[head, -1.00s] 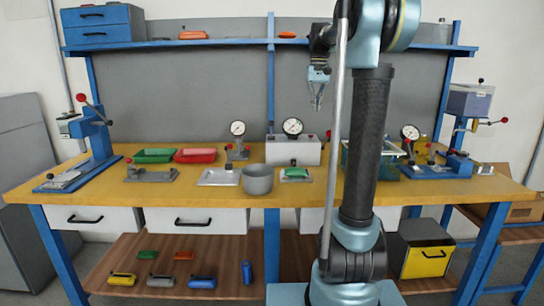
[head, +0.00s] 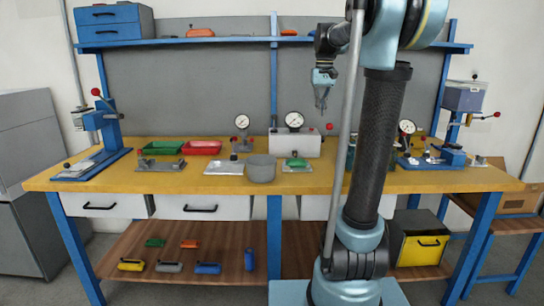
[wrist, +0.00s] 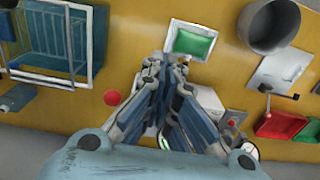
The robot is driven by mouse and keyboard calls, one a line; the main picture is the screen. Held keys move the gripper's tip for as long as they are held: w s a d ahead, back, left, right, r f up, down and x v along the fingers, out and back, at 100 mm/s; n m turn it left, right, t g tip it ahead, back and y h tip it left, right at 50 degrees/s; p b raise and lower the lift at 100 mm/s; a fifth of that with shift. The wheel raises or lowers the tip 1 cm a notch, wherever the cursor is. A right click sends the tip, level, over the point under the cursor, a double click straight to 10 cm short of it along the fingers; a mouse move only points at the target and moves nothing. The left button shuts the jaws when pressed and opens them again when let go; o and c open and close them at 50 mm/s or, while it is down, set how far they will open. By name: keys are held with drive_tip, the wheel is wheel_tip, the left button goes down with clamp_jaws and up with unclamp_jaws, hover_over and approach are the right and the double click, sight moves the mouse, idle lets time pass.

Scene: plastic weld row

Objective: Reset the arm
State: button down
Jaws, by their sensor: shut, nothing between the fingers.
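My gripper (head: 321,108) hangs above the workbench in the head view, in front of the grey back panel and left of my upright arm link. Its fingers point down. In the wrist view my gripper (wrist: 160,88) has its fingertips together, with nothing seen between them. The fingertips appear just below a green piece in a pale tray (wrist: 194,42), but the gripper is well above the table and touches nothing.
The yellow workbench (head: 150,184) holds a grey pot (head: 262,170), green (head: 163,147) and red (head: 202,147) bins, a gauge (head: 294,120) and a blue lever press (head: 103,125). Coloured pieces lie on the lower shelf (head: 222,240). The air around my gripper is clear.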

drive_tip(key=s+f+t, duration=0.2)
drive_tip(key=s+f, duration=2.7)
drive_tip(key=s, duration=0.3)
drive_tip(key=shift+f, duration=0.25)
drive_tip(key=shift+w+d+f, duration=0.1)
drive_tip(key=shift+w+f, duration=0.1)
drive_tip(key=shift+w, duration=0.3)
